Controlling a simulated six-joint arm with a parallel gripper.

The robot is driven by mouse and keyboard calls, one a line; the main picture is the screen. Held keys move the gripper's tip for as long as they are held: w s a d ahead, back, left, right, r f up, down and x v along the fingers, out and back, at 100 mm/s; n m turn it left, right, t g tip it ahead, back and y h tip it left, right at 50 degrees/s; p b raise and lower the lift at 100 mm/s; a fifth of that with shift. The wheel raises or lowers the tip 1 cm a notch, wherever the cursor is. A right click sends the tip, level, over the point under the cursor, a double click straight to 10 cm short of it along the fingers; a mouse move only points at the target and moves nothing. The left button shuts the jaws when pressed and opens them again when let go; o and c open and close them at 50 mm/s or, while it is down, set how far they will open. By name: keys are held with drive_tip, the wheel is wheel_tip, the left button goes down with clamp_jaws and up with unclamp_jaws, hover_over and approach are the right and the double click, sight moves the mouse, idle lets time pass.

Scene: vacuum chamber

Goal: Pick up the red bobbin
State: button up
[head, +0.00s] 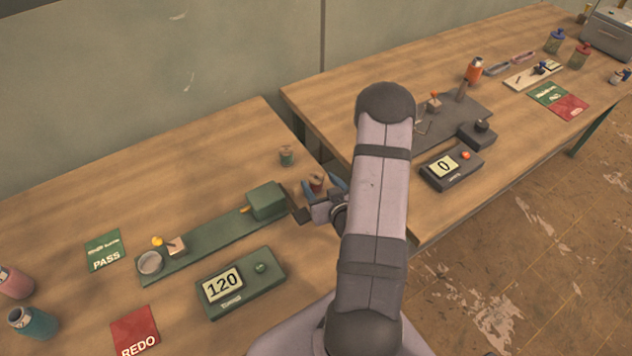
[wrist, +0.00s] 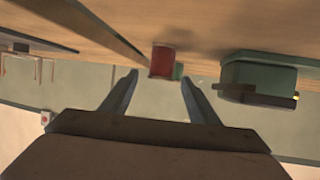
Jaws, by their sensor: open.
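The red bobbin (head: 316,181) stands on the left table near its right edge in the head view. In the wrist view the red bobbin (wrist: 162,61) appears upside down, at and just beyond the fingertips and between their lines. My gripper (head: 322,187) is open and low over the table, its blue-grey fingers on either side of the bobbin. In the wrist view my gripper (wrist: 160,78) has nothing clamped; I cannot tell whether a finger touches the bobbin. A green bobbin (head: 287,155) stands behind it and shows partly hidden in the wrist view (wrist: 178,72).
A green winder-like device (head: 267,200) on a long green base stands close left of my gripper. A green display box (head: 240,283) reads 120. The gap between the two tables lies just right. The right table holds a dark display box (head: 451,168) reading 0.

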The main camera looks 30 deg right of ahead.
sight(317, 181)
drive_tip(key=shift+p+x, duration=0.4)
drive_tip(key=shift+x, duration=1.15)
drive_tip(key=shift+f, duration=0.15)
drive_tip(key=c, duration=1.1)
drive_tip(key=shift+r, duration=0.2)
drive_tip(key=shift+r+b, duration=0.55)
drive_tip(key=shift+r, duration=4.3)
